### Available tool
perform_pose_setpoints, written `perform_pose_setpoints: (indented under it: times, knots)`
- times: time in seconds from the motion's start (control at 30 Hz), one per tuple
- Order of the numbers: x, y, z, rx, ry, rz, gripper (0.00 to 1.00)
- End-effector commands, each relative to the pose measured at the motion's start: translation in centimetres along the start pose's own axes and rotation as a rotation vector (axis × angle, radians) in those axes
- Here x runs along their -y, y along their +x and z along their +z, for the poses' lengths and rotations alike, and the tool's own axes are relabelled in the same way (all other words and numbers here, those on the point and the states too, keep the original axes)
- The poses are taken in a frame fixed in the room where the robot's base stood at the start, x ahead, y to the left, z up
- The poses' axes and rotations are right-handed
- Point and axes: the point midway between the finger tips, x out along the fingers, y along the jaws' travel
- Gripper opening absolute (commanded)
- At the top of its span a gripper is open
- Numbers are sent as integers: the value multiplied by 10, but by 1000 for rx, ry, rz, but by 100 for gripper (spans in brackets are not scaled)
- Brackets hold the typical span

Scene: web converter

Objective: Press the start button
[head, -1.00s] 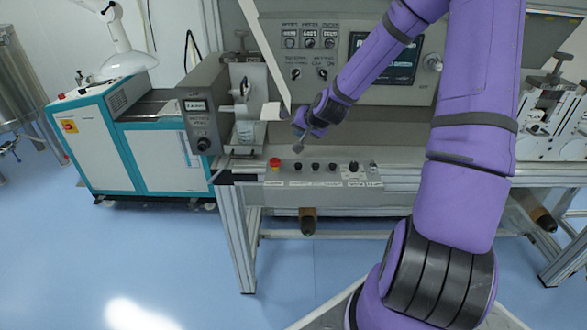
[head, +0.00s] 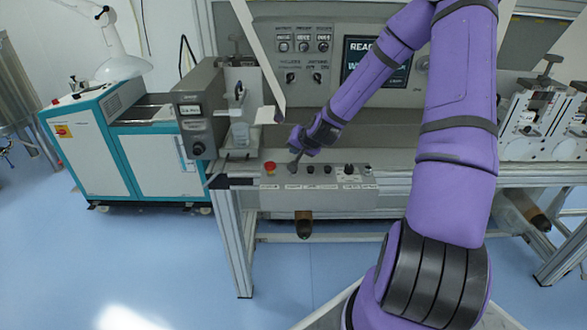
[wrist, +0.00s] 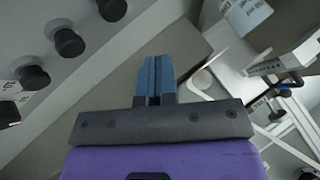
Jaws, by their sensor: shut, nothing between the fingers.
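The control panel (head: 319,187) is a grey box on the front of the machine. It carries a red button (head: 270,167) at its left end and a row of black buttons (head: 310,170) to the right. My gripper (head: 292,168) is shut and empty, with its tips low at the panel's left part, just right of the red button. The head view does not show whether it touches a button. In the wrist view my closed blue-grey fingers (wrist: 156,70) lie right of several black buttons (wrist: 68,42). Which button is start cannot be read.
A lit screen (head: 375,60) and dials (head: 302,45) are on the upright panel behind. A grey unit (head: 198,120) with a small display and a teal-white cabinet (head: 150,165) stand at left. White machine parts (head: 540,120) are at right.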

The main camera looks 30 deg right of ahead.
Motion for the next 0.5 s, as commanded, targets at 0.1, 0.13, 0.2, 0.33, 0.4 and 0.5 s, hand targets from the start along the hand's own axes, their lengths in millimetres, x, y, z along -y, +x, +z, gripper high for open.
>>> perform_pose_setpoints:
  times: [0.1,0.13,0.2,0.33,0.4,0.5]
  knots:
    - [-7,10,8,3,1,-1,0]
    - [-8,13,10,3,1,-1,0]
    - [-12,17,13,2,0,0,0]
    - [-16,23,17,1,0,0,0]
    - [-17,24,18,1,0,0,0]
    - [-18,26,19,0,-1,0,0]
